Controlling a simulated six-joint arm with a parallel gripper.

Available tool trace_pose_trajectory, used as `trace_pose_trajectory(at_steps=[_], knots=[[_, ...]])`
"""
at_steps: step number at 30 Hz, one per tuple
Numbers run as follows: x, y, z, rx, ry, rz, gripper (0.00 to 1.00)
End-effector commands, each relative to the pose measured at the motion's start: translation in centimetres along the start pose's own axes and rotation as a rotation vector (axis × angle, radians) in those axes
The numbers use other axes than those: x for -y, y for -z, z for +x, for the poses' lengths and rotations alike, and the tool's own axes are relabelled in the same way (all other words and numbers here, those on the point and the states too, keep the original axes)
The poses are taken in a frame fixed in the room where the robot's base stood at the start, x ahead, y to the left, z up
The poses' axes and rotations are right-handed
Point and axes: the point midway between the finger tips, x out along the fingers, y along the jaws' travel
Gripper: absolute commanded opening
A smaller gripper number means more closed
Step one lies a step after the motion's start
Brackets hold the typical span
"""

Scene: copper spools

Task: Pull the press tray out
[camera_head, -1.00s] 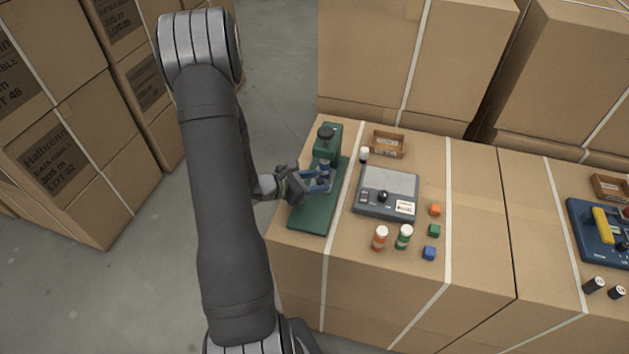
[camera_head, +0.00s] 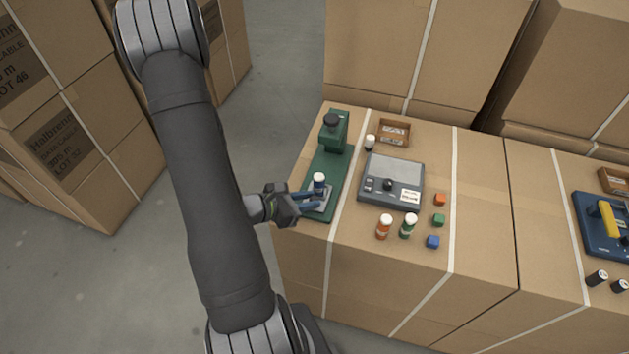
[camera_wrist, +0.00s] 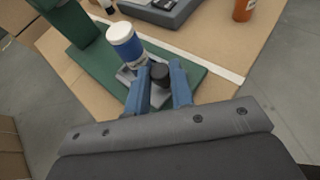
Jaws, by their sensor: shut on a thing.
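The green press (camera_head: 333,135) stands at the left end of the box top, its base plate running toward the front. The grey press tray (camera_head: 322,205) lies on the front part of that base, clear of the press head. A blue bottle with a white cap (camera_head: 319,184) stands upright on the tray; it also shows in the wrist view (camera_wrist: 125,42). My gripper (camera_head: 312,200) reaches in from the left. In the wrist view its blue fingers (camera_wrist: 160,84) are shut on the tray's black knob (camera_wrist: 160,73).
A grey scale (camera_head: 392,180) sits right of the press. In front of it stand an orange bottle (camera_head: 384,228) and a green bottle (camera_head: 408,226), with small coloured cubes to their right. A white-capped bottle (camera_head: 370,142) and a wooden box (camera_head: 394,131) are behind.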

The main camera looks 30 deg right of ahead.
Motion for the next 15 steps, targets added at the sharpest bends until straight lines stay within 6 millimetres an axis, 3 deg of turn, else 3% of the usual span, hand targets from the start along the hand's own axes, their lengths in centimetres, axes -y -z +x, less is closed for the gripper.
trace_pose_trajectory(at_steps=[13, 14, 15], knots=[[1.07, 0.45, -0.93, -0.003, -0.001, -0.002, 0.0], [1.09, 0.45, -0.93, -0.003, 0.0, -0.003, 0.25], [1.11, 0.45, -0.93, -0.003, 0.0, -0.003, 0.33]])
